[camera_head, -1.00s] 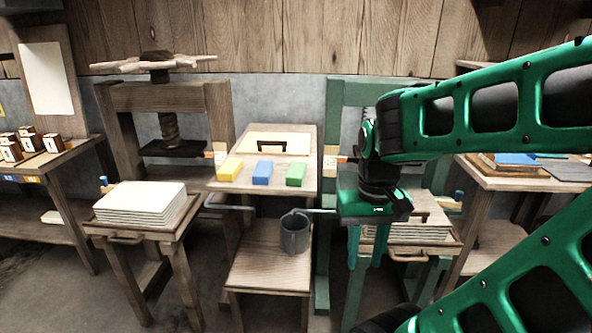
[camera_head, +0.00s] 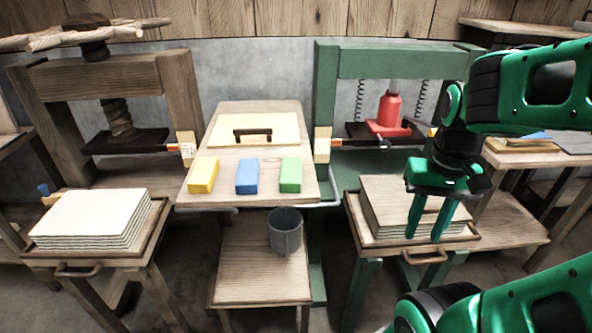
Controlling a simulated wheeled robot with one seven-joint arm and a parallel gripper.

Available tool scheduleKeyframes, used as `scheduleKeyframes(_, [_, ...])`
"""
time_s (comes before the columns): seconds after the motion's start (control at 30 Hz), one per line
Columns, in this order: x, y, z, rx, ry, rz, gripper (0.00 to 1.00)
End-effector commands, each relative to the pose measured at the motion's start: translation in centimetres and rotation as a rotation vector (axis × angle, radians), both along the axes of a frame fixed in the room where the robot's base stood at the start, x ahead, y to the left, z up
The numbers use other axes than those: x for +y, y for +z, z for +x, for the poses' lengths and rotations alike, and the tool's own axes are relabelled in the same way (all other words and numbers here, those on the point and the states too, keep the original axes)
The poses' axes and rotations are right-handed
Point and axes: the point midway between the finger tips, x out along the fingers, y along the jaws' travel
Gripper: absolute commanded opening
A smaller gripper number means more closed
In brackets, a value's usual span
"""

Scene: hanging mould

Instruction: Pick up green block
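The green block (camera_head: 290,175) lies on the wooden table (camera_head: 225,123) in the middle, the rightmost of three blocks in a row. The blue block (camera_head: 247,176) is just left of it, and the yellow block (camera_head: 203,175) is at the far left of the row. My gripper (camera_head: 427,236) points down at the right, in front of the stack of boards on the right stand. Its two fingers are apart with nothing between them. It is well to the right of the green block and apart from it.
A cream board with a dark handle (camera_head: 252,134) lies behind the blocks. A grey mug (camera_head: 286,232) stands on a lower bench. A green press frame (camera_head: 325,100) with a red jack (camera_head: 389,110) rises right of the table. A paper stack (camera_head: 92,219) is at left.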

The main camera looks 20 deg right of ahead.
Motion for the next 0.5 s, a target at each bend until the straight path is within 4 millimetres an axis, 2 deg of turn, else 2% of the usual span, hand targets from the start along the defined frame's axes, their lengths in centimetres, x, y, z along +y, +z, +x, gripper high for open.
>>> scheduleKeyframes(0.17, [0.0, 0.0, 0.0, 0.0, 0.0, 0.0, 0.31])
scheduleKeyframes(0.33, [0.1, 0.8, -0.6, -0.021, -0.024, 0.003, 0.69])
scheduleKeyframes(0.47, [-0.1, 1.6, 1.9, -0.04, -0.122, 0.018, 1.0])
scheduleKeyframes(0.5, [0.1, 2.0, 3.0, -0.048, -0.167, 0.026, 1.0])
